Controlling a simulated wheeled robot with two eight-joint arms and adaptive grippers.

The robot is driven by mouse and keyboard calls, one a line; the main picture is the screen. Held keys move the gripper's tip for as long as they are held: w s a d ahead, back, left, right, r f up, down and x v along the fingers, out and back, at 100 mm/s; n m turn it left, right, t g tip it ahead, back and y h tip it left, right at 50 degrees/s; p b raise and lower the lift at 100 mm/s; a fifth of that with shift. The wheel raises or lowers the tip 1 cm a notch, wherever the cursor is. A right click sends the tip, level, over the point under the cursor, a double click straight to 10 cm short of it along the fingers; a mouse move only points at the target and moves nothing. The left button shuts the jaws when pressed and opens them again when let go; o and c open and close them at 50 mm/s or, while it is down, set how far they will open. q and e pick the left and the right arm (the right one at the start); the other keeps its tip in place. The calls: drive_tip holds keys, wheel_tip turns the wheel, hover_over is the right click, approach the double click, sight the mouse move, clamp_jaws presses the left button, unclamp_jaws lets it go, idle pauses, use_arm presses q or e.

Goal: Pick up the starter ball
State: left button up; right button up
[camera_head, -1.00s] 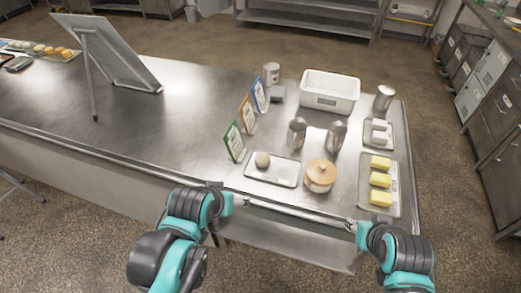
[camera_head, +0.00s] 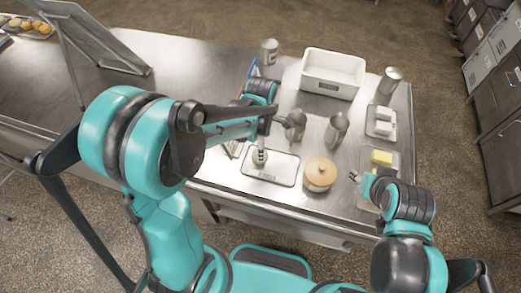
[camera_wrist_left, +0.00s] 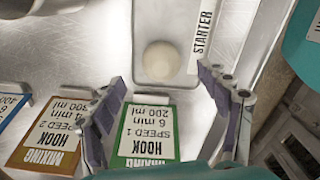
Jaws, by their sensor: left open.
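The starter ball (camera_head: 259,157) is a pale, round lump at the left end of a small light tray (camera_head: 284,168) near the table's front edge. In the left wrist view the ball (camera_wrist_left: 161,60) lies on the tray (camera_wrist_left: 165,20), beside a label reading STARTER. My left gripper (camera_head: 263,143) is above the ball, pointing down, and partly covers it in the head view. Its jaws (camera_wrist_left: 160,85) are open and empty, the ball showing just beyond and between the fingertips. My right gripper (camera_head: 358,178) is near the front right of the table; its jaws are too small to read.
Mixing cards, one green (camera_wrist_left: 147,133) and one orange (camera_wrist_left: 45,135), stand close to the left gripper. A white bin (camera_head: 332,73) is at the back, butter (camera_head: 382,157) at right.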

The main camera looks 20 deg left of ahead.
use_arm(q)
wheel_tip(320, 180, down, 6)
drive_tip(key=shift+s+a+b, duration=0.1)
drive_tip(key=shift+a+b, duration=0.05)
drive_tip(key=shift+b, duration=0.55)
drive_tip(key=c, duration=1.3)
